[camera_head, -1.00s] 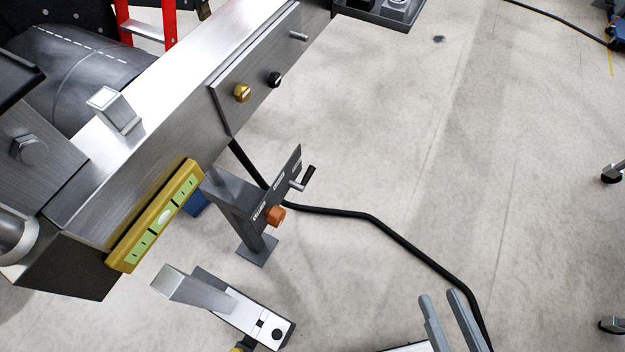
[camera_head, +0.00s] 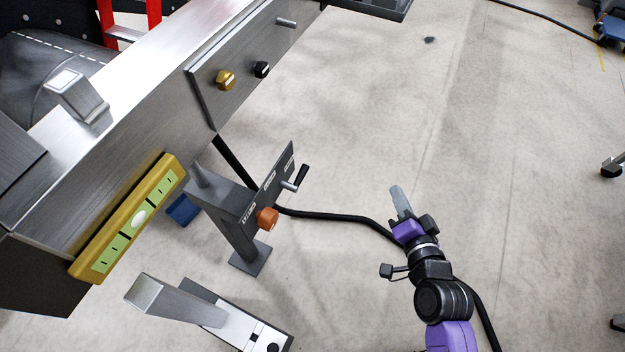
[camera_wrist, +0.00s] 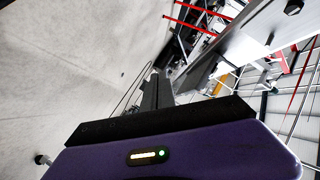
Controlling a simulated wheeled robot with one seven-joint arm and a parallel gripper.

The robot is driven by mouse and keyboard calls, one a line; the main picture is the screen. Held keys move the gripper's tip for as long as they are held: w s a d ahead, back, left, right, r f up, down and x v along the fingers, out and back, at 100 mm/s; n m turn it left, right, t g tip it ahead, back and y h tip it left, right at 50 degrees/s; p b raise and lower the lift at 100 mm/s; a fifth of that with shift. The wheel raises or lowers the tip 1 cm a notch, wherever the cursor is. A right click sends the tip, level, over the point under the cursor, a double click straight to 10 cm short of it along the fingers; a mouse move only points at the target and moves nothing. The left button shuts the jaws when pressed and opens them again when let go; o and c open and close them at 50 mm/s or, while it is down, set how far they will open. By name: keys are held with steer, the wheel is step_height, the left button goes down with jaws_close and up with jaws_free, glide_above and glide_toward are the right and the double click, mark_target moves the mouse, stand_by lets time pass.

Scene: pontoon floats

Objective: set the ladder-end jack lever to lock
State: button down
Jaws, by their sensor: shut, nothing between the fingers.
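A grey jack post (camera_head: 238,225) with a dark foot stands beside the metal beam. Its upright plate (camera_head: 284,170) carries small labels, too small to read. A crank-like lever with a black grip (camera_head: 302,176) sticks out to the right of the plate. An orange knob (camera_head: 267,219) sits lower on the same plate. My gripper (camera_head: 399,192) is shut and empty, to the right of the lever and apart from it, over open floor. In the wrist view, my gripper's grey fingers (camera_wrist: 156,88) point ahead; I cannot make out the lever there.
A pedal-like device (camera_head: 225,318) lies in front. A black cable (camera_head: 345,217) crosses the floor. The right side is mostly clear.

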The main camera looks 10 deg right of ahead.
steer(key=w+a+f+m+g+y+b, duration=0.1)
steer(key=w+f+m+g+y, duration=0.2)
steer(key=w, duration=0.4)
steer(key=w+a+f+m+y+b, duration=0.1)
steer(key=w+f+m+y+b, duration=0.1)
steer(key=w+f+m, duration=0.4)
steer(key=s+a+f+m+g+y, duration=0.2)
steer(key=a+m+g+y, duration=0.1)
steer(key=a, duration=0.4)
steer(key=shift+s+f+m+y, duration=0.15)
steer(key=shift+m+y, duration=0.65)
steer(key=shift+y, duration=0.3)
steer(key=shift+a+f, duration=0.1)
steer(key=shift+a, duration=0.05)
steer(key=b+x, duration=0.3)
steer(key=x, duration=0.7)
steer(key=shift+s+a+r+p, duration=0.1)
steer(key=shift+a+r+p, duration=0.15)
steer(key=shift+r, duration=0.7)
steer(key=shift+s+a+r+p, duration=0.15)
steer(key=shift+a+r, duration=0.1)
steer(key=shift+r, duration=0.7)
steer(key=shift+w+r, duration=0.1)
